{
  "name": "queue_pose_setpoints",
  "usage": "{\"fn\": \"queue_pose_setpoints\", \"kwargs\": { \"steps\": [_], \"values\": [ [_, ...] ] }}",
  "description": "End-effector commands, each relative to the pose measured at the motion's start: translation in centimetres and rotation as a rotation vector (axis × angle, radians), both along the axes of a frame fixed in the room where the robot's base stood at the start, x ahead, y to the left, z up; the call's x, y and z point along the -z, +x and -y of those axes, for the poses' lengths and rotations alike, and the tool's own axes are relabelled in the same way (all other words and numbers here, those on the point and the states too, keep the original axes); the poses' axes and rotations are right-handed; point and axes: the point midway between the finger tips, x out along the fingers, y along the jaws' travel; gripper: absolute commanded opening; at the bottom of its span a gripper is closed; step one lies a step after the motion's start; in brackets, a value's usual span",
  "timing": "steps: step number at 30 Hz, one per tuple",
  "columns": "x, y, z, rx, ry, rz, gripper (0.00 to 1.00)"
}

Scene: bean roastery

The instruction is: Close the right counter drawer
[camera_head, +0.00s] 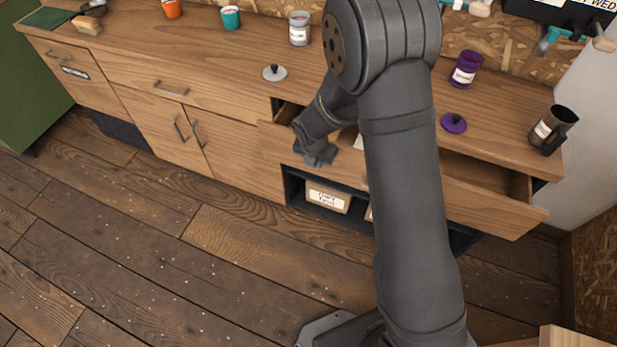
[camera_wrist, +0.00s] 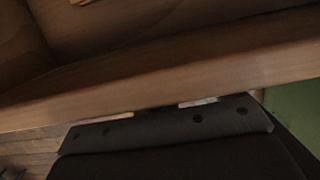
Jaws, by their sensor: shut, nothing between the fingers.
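The right counter drawer (camera_head: 490,207) is pulled out from the wooden counter, with its inside showing at both ends. My arm hides the middle of its front and any handle there. My gripper (camera_head: 316,157) is shut and empty, at the left part of the drawer front in the head view. I cannot tell whether it touches the wood. In the wrist view, a wooden edge that looks like the drawer front (camera_wrist: 160,88) runs across the picture, just beyond the dark gripper body. The fingertips are not clearly seen there.
The counter top holds a grey lid (camera_head: 275,73), a purple jar (camera_head: 466,69), a purple lid (camera_head: 453,123) and a dark cup (camera_head: 552,128). A labelled box (camera_head: 328,197) sits in the open shelf below the drawer. The floor (camera_head: 180,260) in front is clear.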

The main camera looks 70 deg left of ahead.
Motion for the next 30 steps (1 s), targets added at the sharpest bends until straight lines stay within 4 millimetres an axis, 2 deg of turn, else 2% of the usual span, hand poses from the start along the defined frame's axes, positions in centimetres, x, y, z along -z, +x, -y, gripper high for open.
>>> {"fn": "queue_pose_setpoints", "kwargs": {
  "steps": [6,12,18,30],
  "values": [
    [0.0,3.1,-3.1,0.003,0.002,0.0,0.0],
    [0.0,4.7,-4.7,0.001,0.002,0.0,0.0],
    [0.0,5.3,-5.3,0.0,0.0,0.0,0.0],
    [0.0,5.2,-5.3,0.0,0.0,0.0,0.0]
  ]
}}
